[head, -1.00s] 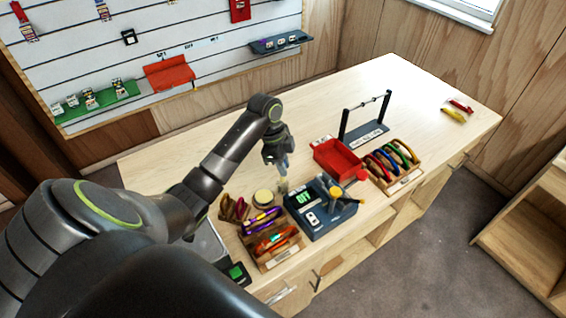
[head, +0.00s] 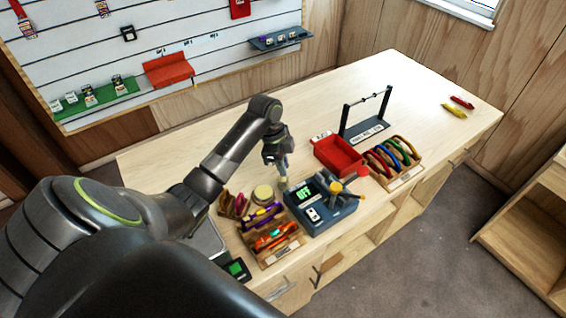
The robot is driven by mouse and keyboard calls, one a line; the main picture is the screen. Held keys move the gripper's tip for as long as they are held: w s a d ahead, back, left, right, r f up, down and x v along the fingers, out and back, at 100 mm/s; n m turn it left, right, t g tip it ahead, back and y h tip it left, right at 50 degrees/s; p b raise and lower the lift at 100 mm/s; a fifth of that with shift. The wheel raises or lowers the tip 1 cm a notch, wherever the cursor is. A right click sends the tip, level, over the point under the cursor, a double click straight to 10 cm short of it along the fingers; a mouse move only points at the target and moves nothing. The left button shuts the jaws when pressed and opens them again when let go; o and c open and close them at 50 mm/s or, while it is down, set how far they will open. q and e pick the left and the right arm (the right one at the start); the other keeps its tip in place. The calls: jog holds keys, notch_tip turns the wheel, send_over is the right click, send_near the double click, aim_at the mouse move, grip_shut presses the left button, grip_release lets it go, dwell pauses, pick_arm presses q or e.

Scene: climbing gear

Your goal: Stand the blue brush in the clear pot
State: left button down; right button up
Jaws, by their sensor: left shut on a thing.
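My left gripper (head: 282,176) points down over the table, behind the blue box with the green display. It is shut on a small slim thing, which I take to be the blue brush; the fingers hide most of it. Just under the fingertips is a small pale, see-through shape, probably the clear pot (head: 283,186). It is too small to tell whether the brush is inside it or above it. My right gripper is not in view.
The blue box (head: 318,219) stands close in front of the gripper. A red bin (head: 338,157) and a rack of rings (head: 408,178) are to the right.

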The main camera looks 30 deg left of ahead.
pick_arm(q)
jog(key=shift+f, duration=0.3)
jog(key=shift+f+b, duration=0.4)
jog(key=shift+f, duration=0.35)
jog(key=c, duration=1.3)
grip_release()
jog(key=shift+r, duration=0.1)
jog(key=p+v, duration=0.2)
jog(key=v, duration=1.5)
jog(key=shift+r, duration=0.1)
